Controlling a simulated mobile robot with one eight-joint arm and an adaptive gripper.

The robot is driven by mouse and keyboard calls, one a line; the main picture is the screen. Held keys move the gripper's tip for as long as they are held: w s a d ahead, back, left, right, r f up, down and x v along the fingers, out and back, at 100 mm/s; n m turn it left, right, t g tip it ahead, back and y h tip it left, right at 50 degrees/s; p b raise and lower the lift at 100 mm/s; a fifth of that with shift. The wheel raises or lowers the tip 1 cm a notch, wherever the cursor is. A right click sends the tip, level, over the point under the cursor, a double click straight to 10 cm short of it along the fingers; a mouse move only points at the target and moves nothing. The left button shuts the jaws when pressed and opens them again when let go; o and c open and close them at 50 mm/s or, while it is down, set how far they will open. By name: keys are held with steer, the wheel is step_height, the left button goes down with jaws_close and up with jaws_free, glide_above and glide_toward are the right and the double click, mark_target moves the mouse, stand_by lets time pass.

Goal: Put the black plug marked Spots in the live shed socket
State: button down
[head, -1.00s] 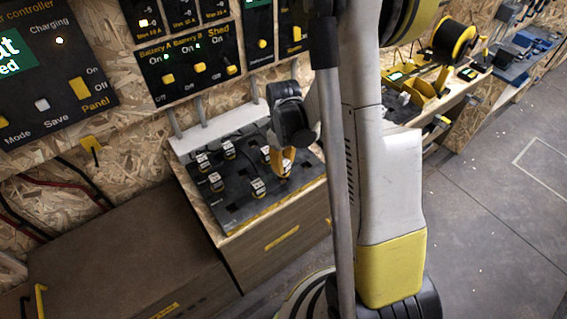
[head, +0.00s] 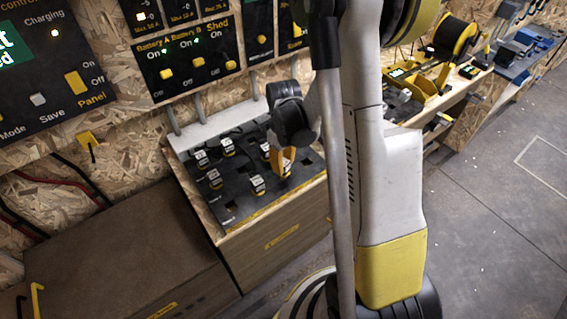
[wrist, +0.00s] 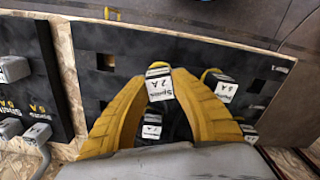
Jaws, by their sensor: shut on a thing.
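My gripper (wrist: 158,88) has two yellow fingers closed around a dark plug (wrist: 160,84) with a white label that appears to read "Spots 2 A". In the head view my gripper (head: 283,168) is low over the dark socket board (head: 235,205), partly hidden by my arm. I cannot tell whether the held plug sits in the board or is clear of it. The shed switch (head: 227,63) is on the wall panel, beside the two battery switches, which have green lights above them. Which sockets belong to the shed cannot be read.
Other labelled plugs stand close by on the board, one just right of my fingers (wrist: 221,87) and one between them (wrist: 152,129). Empty square openings show at the left (wrist: 105,62) and right (wrist: 259,87).

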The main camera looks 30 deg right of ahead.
steer(key=shift+f, duration=0.15)
steer(key=shift+f+b, duration=0.55)
steer(key=shift+b, duration=0.15)
steer(key=shift+f, duration=0.1)
stand_by(0.5)
steer(key=c, duration=0.6)
jaws_free()
steer(key=shift+r+p, duration=3)
steer(key=shift+r, duration=1.55)
